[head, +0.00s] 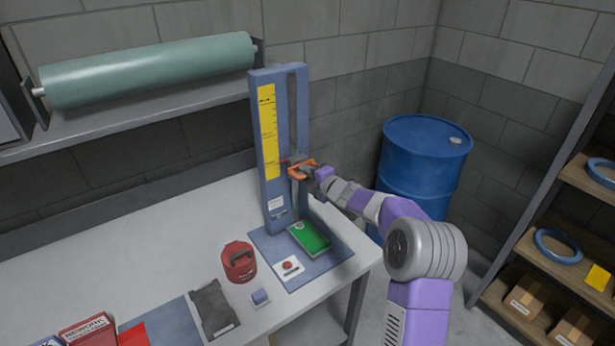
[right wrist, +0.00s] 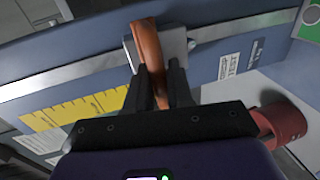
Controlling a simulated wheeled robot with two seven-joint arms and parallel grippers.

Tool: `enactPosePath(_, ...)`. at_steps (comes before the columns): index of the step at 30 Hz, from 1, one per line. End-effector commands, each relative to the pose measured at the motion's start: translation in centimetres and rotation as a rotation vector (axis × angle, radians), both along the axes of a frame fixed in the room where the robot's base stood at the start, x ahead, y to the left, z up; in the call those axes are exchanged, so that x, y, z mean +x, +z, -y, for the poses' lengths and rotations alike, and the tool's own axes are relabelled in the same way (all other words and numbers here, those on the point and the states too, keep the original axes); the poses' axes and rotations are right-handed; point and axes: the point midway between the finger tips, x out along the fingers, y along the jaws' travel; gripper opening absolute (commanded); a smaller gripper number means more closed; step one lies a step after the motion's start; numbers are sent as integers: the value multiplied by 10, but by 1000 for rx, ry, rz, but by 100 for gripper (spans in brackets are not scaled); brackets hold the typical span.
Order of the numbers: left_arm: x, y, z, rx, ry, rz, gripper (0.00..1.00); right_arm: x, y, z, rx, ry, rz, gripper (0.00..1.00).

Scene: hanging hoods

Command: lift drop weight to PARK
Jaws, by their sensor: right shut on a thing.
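The drop tester is a blue upright column (head: 270,150) with a yellow scale (head: 268,130) and a vertical slot. The drop weight (head: 297,160) sits on the slot below the middle of the scale, well above the base. Its orange handle (right wrist: 149,55) lies between the fingers of my right gripper (right wrist: 160,85), which is shut on it. My right gripper (head: 308,172) reaches in from the right in the head view. A green pad (head: 309,237) lies on the blue base below. No PARK label can be read. My left gripper is not in view.
A red canister (head: 239,262) and a red button on a white plate (head: 288,267) stand near the column. A green roll (head: 150,70) lies on a shelf at the upper left. A blue drum (head: 420,165) stands behind my right arm.

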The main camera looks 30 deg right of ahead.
Motion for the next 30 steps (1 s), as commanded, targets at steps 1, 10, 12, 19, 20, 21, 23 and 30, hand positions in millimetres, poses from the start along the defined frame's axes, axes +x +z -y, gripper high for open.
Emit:
enactPosePath(1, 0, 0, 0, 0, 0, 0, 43, 1, 5, 0, -1, 0, 10, 0)
enactPosePath(10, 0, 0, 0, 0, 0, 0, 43, 1, 5, 0, -1, -1, 10, 28)
enactPosePath(12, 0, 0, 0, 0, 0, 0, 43, 1, 5, 0, -1, -1, 10, 38)
enactPosePath(19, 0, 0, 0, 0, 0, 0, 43, 0, 4, 0, -1, -1, 8, 38)
enactPosePath(20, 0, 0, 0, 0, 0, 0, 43, 0, 4, 0, -1, -1, 8, 38)
enactPosePath(21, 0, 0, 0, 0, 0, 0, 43, 0, 4, 1, -1, -1, 8, 38)
enactPosePath(23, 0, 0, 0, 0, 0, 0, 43, -2, 5, 1, -1, -1, 8, 38)
enactPosePath(30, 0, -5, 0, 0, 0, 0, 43, -33, 10, 4, -1, -3, 6, 38)
